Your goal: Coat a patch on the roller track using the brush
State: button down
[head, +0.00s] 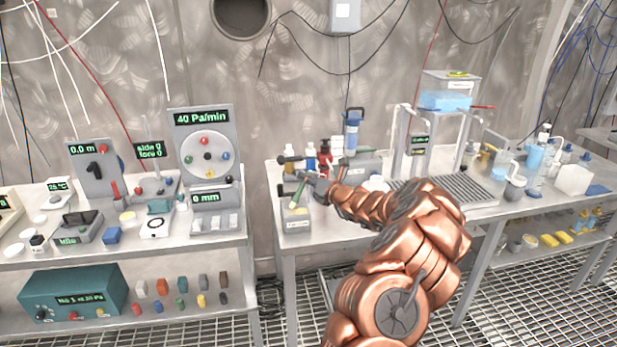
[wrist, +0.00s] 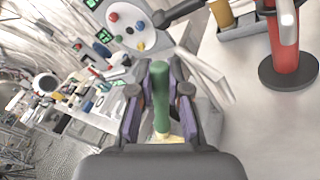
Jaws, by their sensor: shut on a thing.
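My gripper (head: 312,182) is shut on a brush with a green handle (head: 299,193), above the left end of the right-hand table. In the wrist view the green brush handle (wrist: 160,88) stands between the two dark fingers of my gripper (wrist: 160,100), with a pale yellowish part at its lower end. A small light box with a label (head: 297,226) is right below the brush; whether they touch I cannot tell. A ribbed grey bed that looks like the roller track (head: 468,192) lies farther right, partly hidden by my arm.
A metal frame (head: 400,140) rises behind the ribbed bed. Bottles and a white container (head: 573,179) crowd the right end. A gap separates the instrument-covered left table (head: 200,247).

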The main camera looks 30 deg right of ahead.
jog(key=shift+w+d, duration=0.15)
jog(key=shift+w, duration=0.05)
jog(key=shift+d, duration=0.1)
jog(key=shift+d+r, duration=0.1)
jog(key=shift+s+d+r+p, duration=0.1)
jog(key=shift+d+r+p, duration=0.05)
jog(key=shift+r+p, duration=0.55)
jog(key=shift+s+d+r+p, duration=0.1)
jog(key=shift+r+p, duration=0.3)
jog(key=shift+r, duration=0.45)
jog(key=shift+w+a+r+p, duration=0.1)
jog(key=shift+a+r+p, duration=0.1)
jog(key=shift+r+p, duration=0.4)
jog(key=shift+w+a+r+p, duration=0.1)
jog(key=shift+a+r+p, duration=0.1)
jog(key=shift+r+p, duration=0.4)
jog(key=shift+r, duration=0.15)
jog(key=shift+r+p, duration=1.05)
jog(key=shift+r, duration=0.5)
jog(key=shift+f, duration=0.1)
